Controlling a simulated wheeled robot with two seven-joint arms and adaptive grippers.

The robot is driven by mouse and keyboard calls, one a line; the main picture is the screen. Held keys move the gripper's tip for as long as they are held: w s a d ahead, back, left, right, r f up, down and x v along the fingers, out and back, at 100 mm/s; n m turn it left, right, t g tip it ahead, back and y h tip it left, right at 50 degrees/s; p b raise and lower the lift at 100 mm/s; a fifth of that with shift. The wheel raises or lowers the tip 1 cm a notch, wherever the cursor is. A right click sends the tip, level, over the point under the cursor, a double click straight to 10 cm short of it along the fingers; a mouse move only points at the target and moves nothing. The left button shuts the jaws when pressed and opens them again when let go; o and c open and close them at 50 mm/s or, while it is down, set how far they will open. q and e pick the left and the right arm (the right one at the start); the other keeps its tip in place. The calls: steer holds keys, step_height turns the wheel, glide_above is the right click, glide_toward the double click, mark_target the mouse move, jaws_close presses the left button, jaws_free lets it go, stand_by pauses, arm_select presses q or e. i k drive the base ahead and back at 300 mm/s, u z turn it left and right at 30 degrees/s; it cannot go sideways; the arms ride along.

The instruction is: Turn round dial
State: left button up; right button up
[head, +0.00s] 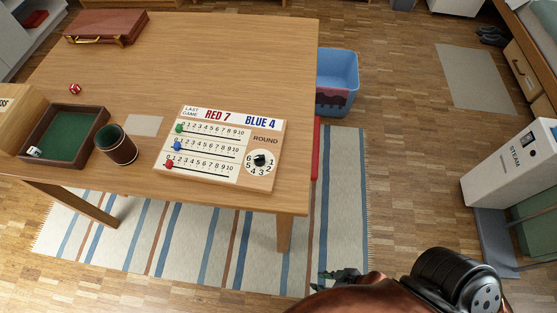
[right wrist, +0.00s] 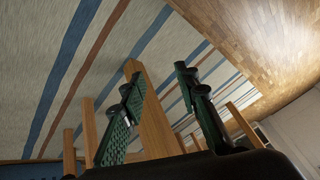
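The round dial (head: 261,161) is a small black knob on a white disc with numbers 1 to 6, under the word ROUND. It sits at the lower right of the wooden scoreboard (head: 272,126), which lies on the table. Which number the knob points to is too small to tell. My right gripper (head: 340,279) is low at the bottom of the head view, beyond the table's front edge and apart from the dial. In the right wrist view its two green-padded fingers (right wrist: 158,78) are spread with nothing between them. My left gripper is not in view.
The table (head: 220,60) also holds a dice tray (head: 100,127), a dice cup (head: 116,145), a red die (head: 75,89) and a briefcase (head: 106,27). A blue bin (head: 338,75) stands right of the table. A striped rug (head: 200,240) lies below.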

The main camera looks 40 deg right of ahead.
mark_target(259, 160)
steer(key=z, duration=1.7)
steer(key=i, duration=0.4)
steer(key=u, duration=1.7)
